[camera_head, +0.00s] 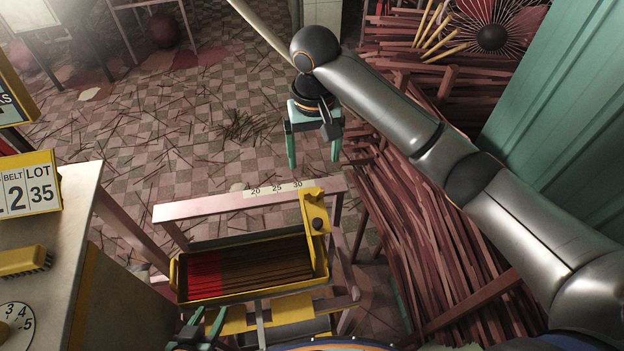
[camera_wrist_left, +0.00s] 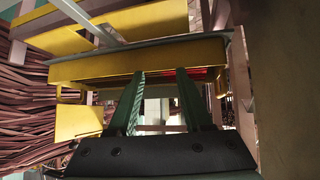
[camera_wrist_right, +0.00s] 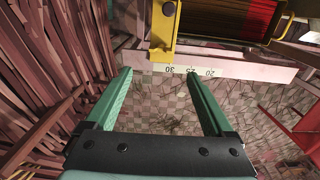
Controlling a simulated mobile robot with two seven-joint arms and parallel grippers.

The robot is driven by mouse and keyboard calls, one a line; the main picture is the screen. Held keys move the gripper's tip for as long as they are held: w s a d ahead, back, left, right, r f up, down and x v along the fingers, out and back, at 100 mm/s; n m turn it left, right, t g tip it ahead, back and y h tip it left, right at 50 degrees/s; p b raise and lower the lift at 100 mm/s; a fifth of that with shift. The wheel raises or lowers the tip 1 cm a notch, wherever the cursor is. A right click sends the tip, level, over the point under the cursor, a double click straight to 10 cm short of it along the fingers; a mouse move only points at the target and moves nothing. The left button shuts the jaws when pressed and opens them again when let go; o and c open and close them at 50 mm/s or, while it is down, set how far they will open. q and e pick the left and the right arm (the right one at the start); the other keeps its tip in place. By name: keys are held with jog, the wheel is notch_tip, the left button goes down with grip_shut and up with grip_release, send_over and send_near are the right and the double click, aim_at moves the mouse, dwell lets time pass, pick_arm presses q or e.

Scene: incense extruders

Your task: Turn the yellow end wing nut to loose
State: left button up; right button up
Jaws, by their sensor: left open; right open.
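The yellow end bracket (camera_head: 313,245) stands at the right end of the yellow tray (camera_head: 244,294), and a small dark knob, apparently its wing nut (camera_head: 318,223), sits on it. In the right wrist view the bracket (camera_wrist_right: 164,42) and knob (camera_wrist_right: 169,8) show at the top, beyond my fingertips. My right gripper (camera_head: 313,165) is open and empty, held above and behind the tray. My left gripper (camera_head: 208,328) is open and low at the tray's front left. In the left wrist view its fingers (camera_wrist_left: 162,85) point at the yellow tray wall (camera_wrist_left: 110,66). The knob's tightness cannot be told.
A pink rail with a 20-25-30 scale (camera_head: 277,188) runs behind the tray. Piled reddish incense sticks (camera_head: 410,235) fill the right. A counter with a LOT sign (camera_head: 28,185) and a brush (camera_head: 24,261) stands at left.

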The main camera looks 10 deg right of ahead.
aim_at(314, 192)
notch_tip(314, 192, down, 12)
jog(key=shift+s+r, duration=0.1)
jog(key=shift+r, duration=0.1)
jog(key=shift+c, duration=0.4)
jog(key=c, duration=1.3)
